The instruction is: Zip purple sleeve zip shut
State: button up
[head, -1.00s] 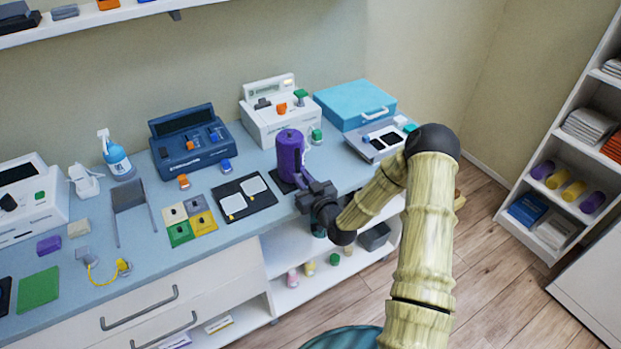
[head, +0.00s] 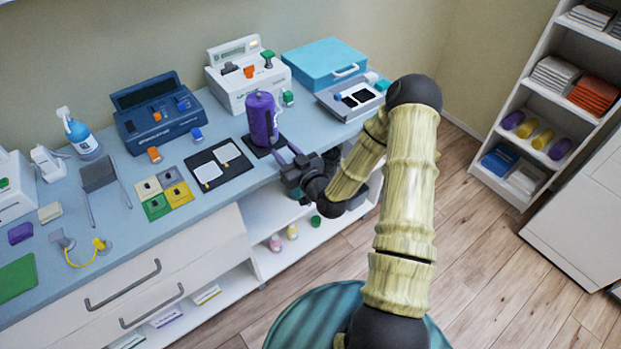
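The purple sleeve (head: 262,120) stands upright as a cylinder on a dark square base (head: 262,146) near the counter's front edge. Its zip and slider are too small to make out, so I cannot tell how far the zip is closed. My gripper (head: 287,153) is just in front and to the lower right of the sleeve, pointing towards it. Its two fingers look parted, with nothing seen between them. The fingertips are near the sleeve's lower part and appear apart from it.
A white device (head: 232,95) and a teal case (head: 322,62) stand behind the sleeve. A grey tray (head: 330,105) lies to the right. A black mat with white pads (head: 207,153) and a dark blue device (head: 182,134) are left. Floor (head: 459,208) is open at right.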

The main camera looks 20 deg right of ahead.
jog(key=p+v, duration=0.2)
jog(key=v, duration=1)
jog(key=shift+s, duration=0.25)
